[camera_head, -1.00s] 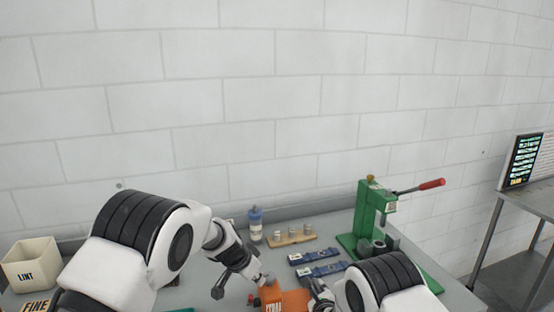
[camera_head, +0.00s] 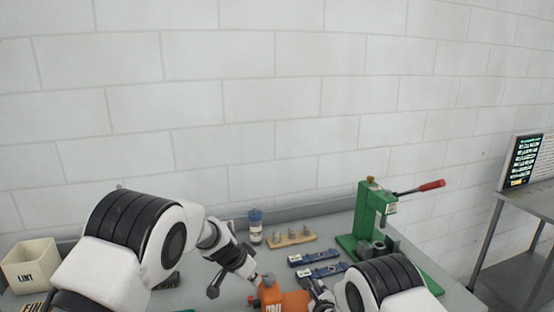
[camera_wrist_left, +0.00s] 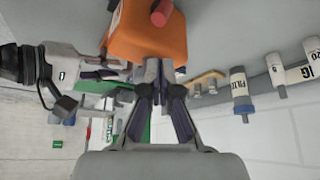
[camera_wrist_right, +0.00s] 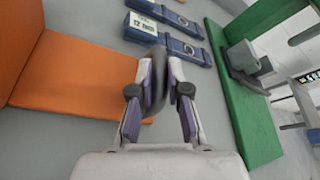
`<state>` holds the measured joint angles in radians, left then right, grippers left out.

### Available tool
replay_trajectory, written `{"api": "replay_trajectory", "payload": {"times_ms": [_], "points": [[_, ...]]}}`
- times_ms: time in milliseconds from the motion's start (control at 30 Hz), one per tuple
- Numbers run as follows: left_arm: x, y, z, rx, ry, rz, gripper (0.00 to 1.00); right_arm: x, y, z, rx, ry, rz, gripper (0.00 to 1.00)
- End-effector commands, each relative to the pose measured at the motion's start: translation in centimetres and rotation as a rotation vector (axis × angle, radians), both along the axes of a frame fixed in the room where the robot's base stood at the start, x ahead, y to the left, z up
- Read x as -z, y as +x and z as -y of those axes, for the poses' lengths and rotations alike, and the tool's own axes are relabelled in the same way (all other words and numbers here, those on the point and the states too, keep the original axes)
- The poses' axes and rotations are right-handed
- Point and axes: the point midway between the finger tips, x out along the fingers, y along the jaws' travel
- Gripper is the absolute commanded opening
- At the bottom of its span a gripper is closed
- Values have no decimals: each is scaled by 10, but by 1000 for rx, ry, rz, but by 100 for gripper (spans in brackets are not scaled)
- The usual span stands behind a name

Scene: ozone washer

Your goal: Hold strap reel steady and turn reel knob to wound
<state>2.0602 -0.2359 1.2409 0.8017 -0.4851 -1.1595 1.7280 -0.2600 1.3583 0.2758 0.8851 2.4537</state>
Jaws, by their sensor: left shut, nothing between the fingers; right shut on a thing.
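The orange strap reel (camera_head: 270,294) stands at the bottom edge of the head view, partly cut off. A small red knob (camera_wrist_left: 162,12) projects from it in the left wrist view. My left gripper (camera_wrist_left: 158,68) is shut and empty, with its fingertips close against the reel's orange body (camera_wrist_left: 147,35); I cannot tell whether they touch.
Two blue straps (camera_head: 313,257) lie behind the reel. A wooden block with metal pieces (camera_head: 291,240) and a blue-capped bottle (camera_head: 255,228) stand further back. A green press (camera_head: 367,222) with a red-tipped lever stands right. A LINT bin (camera_head: 30,264) stands far left.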

Motion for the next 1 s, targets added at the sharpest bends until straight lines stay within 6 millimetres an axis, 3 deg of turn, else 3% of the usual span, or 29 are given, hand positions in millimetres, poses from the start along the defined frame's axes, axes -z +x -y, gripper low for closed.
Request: {"api": "replay_trajectory", "payload": {"times_ms": [400, 700, 867, 1000], "points": [[-54, 0, 0, 0, 1, 1, 0, 2, -1, 0, 0, 0, -4, 0], [-57, -1, 1, 1, 1, 0, 0, 2, -1, 0, 1, 0, -4, 0], [-66, -16, 22, 3, 3, 2, 0, 2, -1, 0, 1, 0, -4, 0], [-60, -18, 24, -1, 0, -1, 0, 2, -1, 0, 1, 0, -4, 0]]}}
